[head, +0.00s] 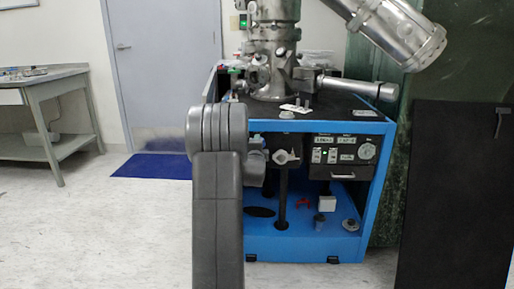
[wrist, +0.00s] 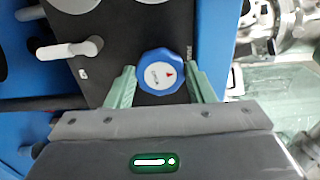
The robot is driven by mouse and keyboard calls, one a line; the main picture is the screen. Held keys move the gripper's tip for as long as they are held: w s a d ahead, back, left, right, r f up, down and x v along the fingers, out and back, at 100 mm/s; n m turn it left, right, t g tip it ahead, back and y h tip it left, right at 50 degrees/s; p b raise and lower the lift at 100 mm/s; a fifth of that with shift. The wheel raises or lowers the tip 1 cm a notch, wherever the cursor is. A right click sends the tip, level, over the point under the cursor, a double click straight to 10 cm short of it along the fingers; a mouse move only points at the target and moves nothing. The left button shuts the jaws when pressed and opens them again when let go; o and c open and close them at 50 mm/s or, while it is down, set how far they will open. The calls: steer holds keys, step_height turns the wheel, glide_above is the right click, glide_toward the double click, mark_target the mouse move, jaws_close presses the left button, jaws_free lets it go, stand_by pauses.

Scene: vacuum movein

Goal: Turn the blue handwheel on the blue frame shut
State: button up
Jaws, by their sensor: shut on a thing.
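The blue handwheel (wrist: 161,73) shows in the wrist view, with a white face, small lettering and a red mark. It sits on a dark panel (wrist: 112,28) of the blue frame. My gripper (wrist: 160,69) has one pale green finger on each side of it and is shut on it. In the head view the blue frame (head: 379,189) stands in the middle as a cabinet. My own arm hides the handwheel and my gripper there.
In the wrist view a white lever handle (wrist: 72,48) sticks out left of the handwheel. A steel vessel (head: 268,55) stands on the frame, with loose items on its lower shelf. A dark board (head: 455,200) stands at right. The floor at left is clear before a bench (head: 45,95).

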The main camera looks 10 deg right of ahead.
steer(key=shift+f+m, duration=0.1)
steer(key=shift+m, duration=0.5)
steer(key=o, duration=1)
steer(key=shift+c, duration=0.2)
steer(key=shift+s, duration=0.1)
steer(key=p+v, duration=0.2)
steer(key=v, duration=1.1)
steer(key=shift+s+a+p, duration=0.15)
steer(key=shift+s+p, duration=0.2)
steer(key=shift+w, duration=0.15)
